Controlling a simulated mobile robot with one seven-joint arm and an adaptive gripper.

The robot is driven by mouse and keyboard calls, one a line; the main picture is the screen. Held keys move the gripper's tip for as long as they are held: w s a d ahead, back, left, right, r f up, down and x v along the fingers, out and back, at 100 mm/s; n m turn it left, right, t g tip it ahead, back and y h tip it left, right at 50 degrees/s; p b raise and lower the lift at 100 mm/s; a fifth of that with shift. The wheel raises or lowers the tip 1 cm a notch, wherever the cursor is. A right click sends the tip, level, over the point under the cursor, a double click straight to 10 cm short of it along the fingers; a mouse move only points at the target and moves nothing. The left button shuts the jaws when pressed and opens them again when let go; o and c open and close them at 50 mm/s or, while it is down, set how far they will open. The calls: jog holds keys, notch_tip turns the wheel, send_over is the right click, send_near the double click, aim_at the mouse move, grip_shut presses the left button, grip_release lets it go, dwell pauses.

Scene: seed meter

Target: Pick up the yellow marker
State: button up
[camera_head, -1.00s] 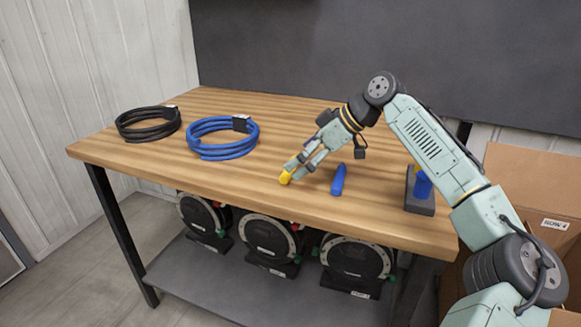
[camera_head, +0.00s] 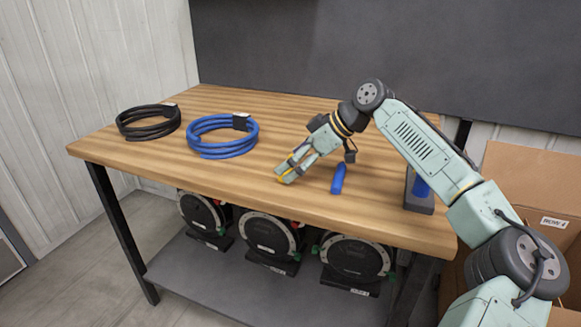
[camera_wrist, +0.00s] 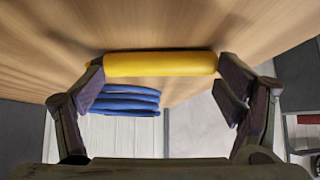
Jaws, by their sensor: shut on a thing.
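The yellow marker (camera_wrist: 160,64) lies crosswise between the two fingers of my gripper (camera_wrist: 163,72) in the wrist view, its ends against the finger pads. My gripper (camera_head: 286,176) is shut on it, low over the front part of the wooden table. In the head view the fingers cover most of the marker and only small bits of yellow show. Whether the marker still touches the tabletop I cannot tell.
A blue item in a dark block (camera_head: 419,192) is at the right end. Blue (camera_head: 222,148) and black cable coils (camera_head: 148,131) lie left. Reels (camera_head: 268,240) sit on the lower shelf.

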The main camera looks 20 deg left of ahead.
jog(key=shift+c, duration=0.4)
jog(key=shift+r, duration=0.8)
jog(key=shift+s+r+b, duration=0.2)
jog(key=shift+r+b, duration=0.2)
jog(key=shift+r, duration=0.5)
jog(key=s+r+b, duration=0.1)
jog(key=s+b, duration=0.2)
jog(key=s, duration=1.2)
jog(key=shift+s+a+r, duration=0.25)
jog(key=shift+s+a, duration=0.05)
jog(key=shift+a, duration=0.1)
